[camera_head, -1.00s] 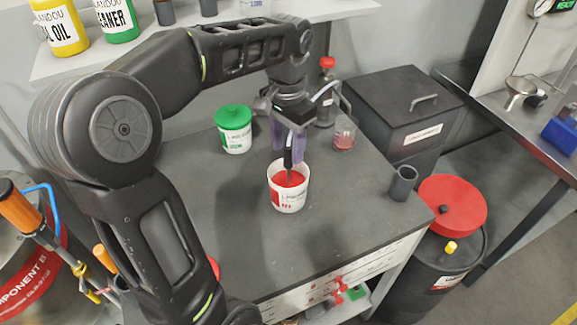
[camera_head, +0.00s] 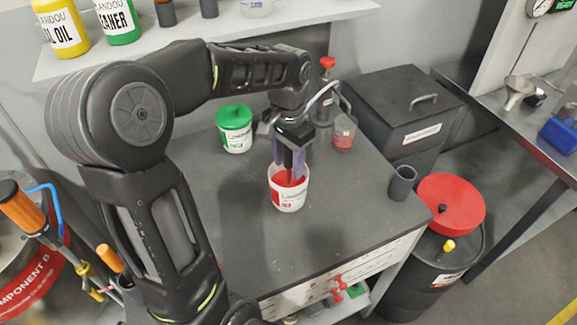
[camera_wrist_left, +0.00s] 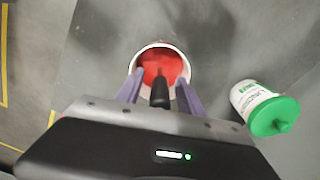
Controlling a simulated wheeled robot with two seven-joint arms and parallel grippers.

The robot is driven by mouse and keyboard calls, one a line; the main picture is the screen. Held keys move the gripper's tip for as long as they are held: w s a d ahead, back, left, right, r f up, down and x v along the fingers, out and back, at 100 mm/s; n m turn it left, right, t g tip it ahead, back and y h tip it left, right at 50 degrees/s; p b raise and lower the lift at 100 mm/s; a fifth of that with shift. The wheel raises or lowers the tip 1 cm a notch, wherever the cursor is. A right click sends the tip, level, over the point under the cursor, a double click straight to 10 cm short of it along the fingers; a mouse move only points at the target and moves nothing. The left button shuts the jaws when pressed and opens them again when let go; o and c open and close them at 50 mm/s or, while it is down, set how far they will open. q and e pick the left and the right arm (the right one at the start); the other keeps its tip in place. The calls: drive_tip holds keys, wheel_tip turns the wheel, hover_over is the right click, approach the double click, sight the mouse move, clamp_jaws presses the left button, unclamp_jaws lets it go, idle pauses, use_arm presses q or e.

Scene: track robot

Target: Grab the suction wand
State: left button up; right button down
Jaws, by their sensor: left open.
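A slim black wand (camera_wrist_left: 159,92), which looks like the suction wand, stands with its thin tip in the red contents of a white cup (camera_head: 289,200). The cup also shows in the left wrist view (camera_wrist_left: 186,66). My left gripper (camera_head: 290,178) points down at the cup. Its two purple fingers are open on either side of the wand, with gaps visible in the left wrist view (camera_wrist_left: 160,92). The fingertips are at about the cup's rim. The wand's upper part is hidden by the gripper. My right gripper is not in view.
A green-lidded white tub (camera_head: 235,130) stands behind left of the cup. A pale hose (camera_head: 322,93) runs near the gripper. A grey cup (camera_head: 402,183) is at right. The bench front is clear.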

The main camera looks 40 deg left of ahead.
use_arm(q)
clamp_jaws()
idle(0.4)
